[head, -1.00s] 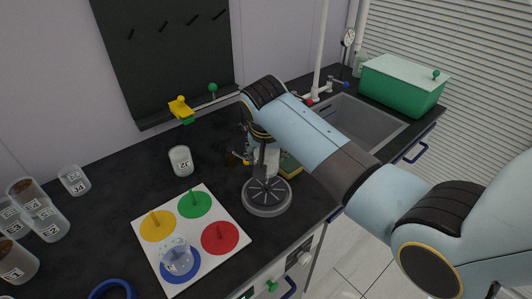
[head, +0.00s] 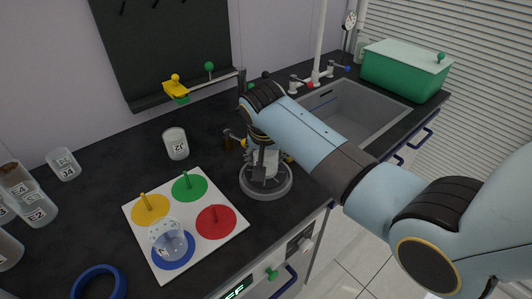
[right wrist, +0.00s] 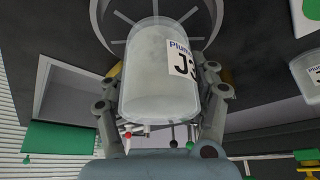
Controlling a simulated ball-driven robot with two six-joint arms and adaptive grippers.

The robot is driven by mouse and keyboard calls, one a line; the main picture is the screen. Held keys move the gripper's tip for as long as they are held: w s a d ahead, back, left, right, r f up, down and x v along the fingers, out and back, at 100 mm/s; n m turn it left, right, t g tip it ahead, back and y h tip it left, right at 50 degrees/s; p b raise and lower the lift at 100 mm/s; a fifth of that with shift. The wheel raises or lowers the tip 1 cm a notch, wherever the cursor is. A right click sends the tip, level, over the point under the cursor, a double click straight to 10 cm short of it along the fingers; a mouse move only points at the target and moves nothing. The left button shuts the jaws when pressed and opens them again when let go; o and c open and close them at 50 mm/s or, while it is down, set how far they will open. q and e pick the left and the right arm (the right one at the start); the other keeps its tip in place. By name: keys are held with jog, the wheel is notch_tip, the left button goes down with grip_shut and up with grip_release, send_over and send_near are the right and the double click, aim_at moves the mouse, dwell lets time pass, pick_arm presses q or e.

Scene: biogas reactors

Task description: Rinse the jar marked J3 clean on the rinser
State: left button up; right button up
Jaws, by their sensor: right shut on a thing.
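The jar J3 (right wrist: 150,80) is a clear, whitish jar with a label, held in my right gripper (right wrist: 160,90). It also shows in the head view (head: 266,163), partly hidden by the fingers of the right gripper (head: 262,158). The gripper is shut around its sides. The rinser (head: 266,190) is a round grey base with a slotted top on the counter. The jar is right over the rinser's top, which also shows behind it in the right wrist view (right wrist: 190,20). I cannot tell whether they touch. My left gripper is out of view.
Jar J2 (head: 176,144) stands behind a white board (head: 205,247) with coloured discs. A clear vessel (head: 168,240) stands on the blue disc. Several labelled jars, including J4 (head: 63,164), stand at the left. The sink (head: 350,112) and green bin (head: 403,74) are at the right.

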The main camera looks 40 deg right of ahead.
jog(key=shift+f+b, duration=0.4)
jog(key=shift+f, duration=0.4)
dwell(1.9)
dwell(0.8)
notch_tip(320, 180, up, 9)
jog(key=p, duration=0.9)
jog(key=shift+r, duration=0.15)
